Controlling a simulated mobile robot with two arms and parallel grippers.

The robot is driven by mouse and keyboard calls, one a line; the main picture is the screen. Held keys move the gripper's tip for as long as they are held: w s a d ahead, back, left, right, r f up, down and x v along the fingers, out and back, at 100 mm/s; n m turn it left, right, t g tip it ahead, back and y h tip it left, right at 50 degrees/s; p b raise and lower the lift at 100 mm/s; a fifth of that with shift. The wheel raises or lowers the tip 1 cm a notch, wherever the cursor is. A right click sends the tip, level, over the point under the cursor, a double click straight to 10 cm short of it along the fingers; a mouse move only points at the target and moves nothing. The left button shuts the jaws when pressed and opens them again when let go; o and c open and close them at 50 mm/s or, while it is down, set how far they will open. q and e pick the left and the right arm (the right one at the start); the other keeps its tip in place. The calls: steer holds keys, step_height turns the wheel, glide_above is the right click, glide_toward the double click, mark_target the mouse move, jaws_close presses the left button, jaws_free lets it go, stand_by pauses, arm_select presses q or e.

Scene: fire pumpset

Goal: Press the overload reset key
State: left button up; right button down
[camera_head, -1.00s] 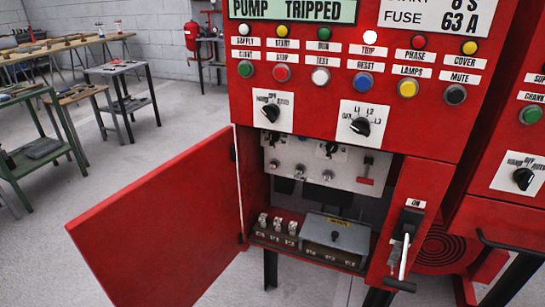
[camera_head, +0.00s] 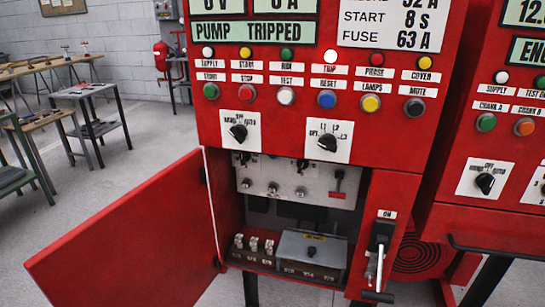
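The red pump control cabinet (camera_head: 415,120) stands in front of me with its lower door (camera_head: 125,240) swung open to the left. Inside, a light plate (camera_head: 300,180) carries several small round metal knobs and dark fittings. On the front panel, a blue button (camera_head: 327,99) sits under a RESET label. The display (camera_head: 260,32) reads PUMP TRIPPED, and the TRIP lamp (camera_head: 330,56) is lit white. Neither gripper is in view.
Below the plate are several fuse-like posts (camera_head: 253,243) and a grey box (camera_head: 312,252). A lever switch (camera_head: 380,250) marked ON stands right of the opening. A second red cabinet (camera_head: 490,220) is at right. Workbenches (camera_head: 90,100) stand at back left, with open floor between.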

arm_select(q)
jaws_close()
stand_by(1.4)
